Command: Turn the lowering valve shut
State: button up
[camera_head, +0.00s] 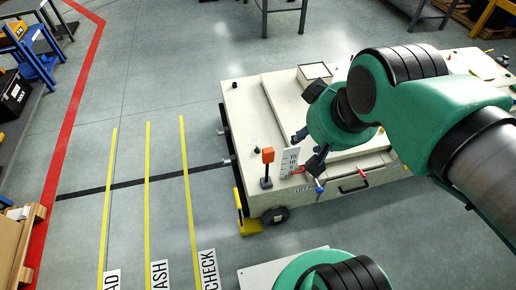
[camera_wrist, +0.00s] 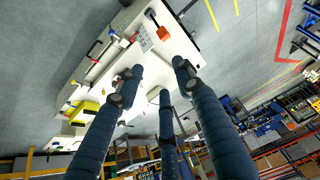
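The carrier (camera_head: 245,120) is a cream, flat-topped cart with controls along its near side. A small red lever (camera_head: 298,170) sits beside a numbered white plate (camera_head: 289,162), with a blue-ended part (camera_head: 319,188) just right of it. I cannot tell which of these is the lowering valve. In the wrist view the red lever (camera_wrist: 134,38) and blue part (camera_wrist: 112,33) show beyond the fingertips. My gripper (camera_head: 309,149) hangs above that side; its dark blue fingers (camera_wrist: 160,78) are spread, with nothing between them. They appear apart from the controls.
An orange-topped post (camera_head: 267,157) stands left of the plate. A black handle (camera_head: 353,185) and another red part (camera_head: 361,171) lie to the right. A yellow block (camera_head: 249,226) and a wheel (camera_head: 275,215) are at the carrier's near corner.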

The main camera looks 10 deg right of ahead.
jog(key=w+g+p, duration=0.2)
jog(key=w, duration=1.9)
jog(key=w+d+f+g+p, duration=0.1)
jog(key=w+f, duration=0.6)
jog(key=w, duration=0.3)
jog(key=w+f, duration=0.6)
jog(key=w, duration=0.4)
jog(key=w+f+g+p, duration=0.1)
jog(key=w+f, duration=0.5)
jog(key=f, duration=0.5)
jog(key=w+f, duration=0.6)
jog(key=f, duration=0.5)
notch_tip(320, 180, down, 26)
jog(key=w+d+g+p, duration=0.1)
jog(key=shift+w+d+g, duration=0.25)
jog(key=shift+w+g, duration=0.05)
